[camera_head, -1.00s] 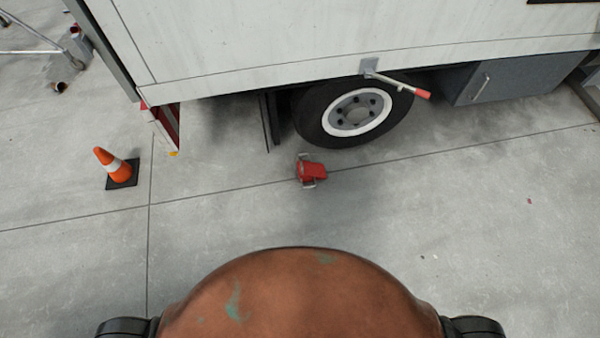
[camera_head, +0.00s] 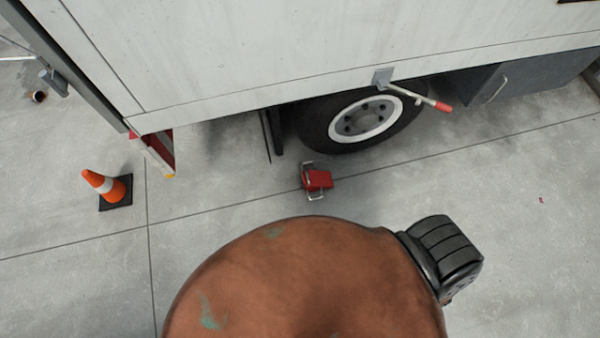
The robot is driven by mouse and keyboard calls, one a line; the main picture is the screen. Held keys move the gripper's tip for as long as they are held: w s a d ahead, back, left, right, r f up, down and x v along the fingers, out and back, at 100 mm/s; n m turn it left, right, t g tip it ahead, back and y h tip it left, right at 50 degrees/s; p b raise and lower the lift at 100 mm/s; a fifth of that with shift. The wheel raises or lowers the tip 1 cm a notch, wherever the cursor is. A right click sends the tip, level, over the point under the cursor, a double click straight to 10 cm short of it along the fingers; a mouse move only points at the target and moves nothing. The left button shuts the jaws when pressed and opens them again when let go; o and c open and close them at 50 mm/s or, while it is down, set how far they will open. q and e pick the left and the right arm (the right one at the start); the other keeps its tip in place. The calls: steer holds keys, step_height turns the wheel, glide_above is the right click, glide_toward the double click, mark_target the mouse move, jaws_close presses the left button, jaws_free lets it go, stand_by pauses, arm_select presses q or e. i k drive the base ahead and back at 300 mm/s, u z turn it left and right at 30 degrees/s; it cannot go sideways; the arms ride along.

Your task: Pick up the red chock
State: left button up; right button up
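The red chock (camera_head: 318,180) lies on the concrete floor beside the truck's wheel, a little in front of the tyre and apart from it. It has grey metal handles or brackets at its far and near sides. Neither of my grippers is in the head view. My own brown body fills the bottom middle, with a black part of me at its right side.
The white truck (camera_head: 250,50) spans the top, with its wheel (camera_head: 362,120) under the side. A handle with a red grip (camera_head: 442,106) sticks out above the wheel. An orange cone (camera_head: 108,187) stands at the left. The floor on the right is clear.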

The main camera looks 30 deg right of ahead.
mark_target(315, 180)
steer(key=z, duration=0.1)
steer(key=i, duration=0.7)
steer(key=z, duration=0.65)
steer(key=i, duration=0.45)
steer(key=z, duration=0.35)
